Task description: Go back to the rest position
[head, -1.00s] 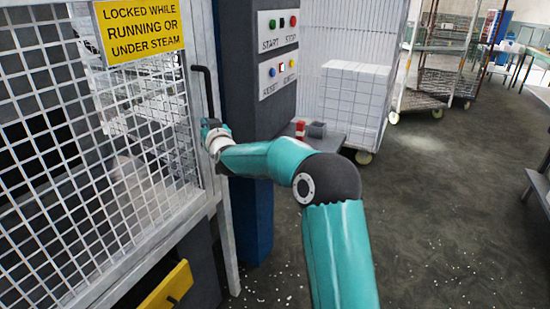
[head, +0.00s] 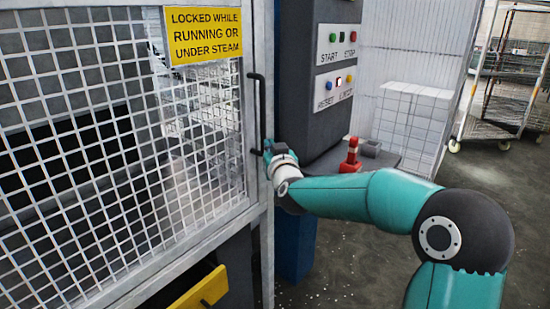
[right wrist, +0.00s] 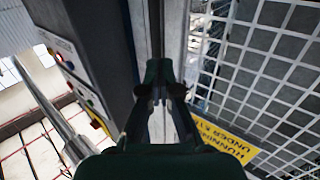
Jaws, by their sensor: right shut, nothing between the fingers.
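My right gripper (head: 268,152) is at the lower end of the black door handle (head: 257,110) on the press guard, in the head view. Its fingers are shut with nothing between them. Whether they touch the handle I cannot tell. In the right wrist view the closed fingers (right wrist: 162,72) point along a door post beside the mesh. My right arm reaches in from the lower right. My left gripper is not in view.
The mesh guard (head: 95,150) with a yellow sign (head: 203,35) fills the left. The control column (head: 300,90) stands close behind my gripper. A red object (head: 350,155) sits on a grey shelf. A yellow drawer front (head: 200,292) is below. Open floor lies right.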

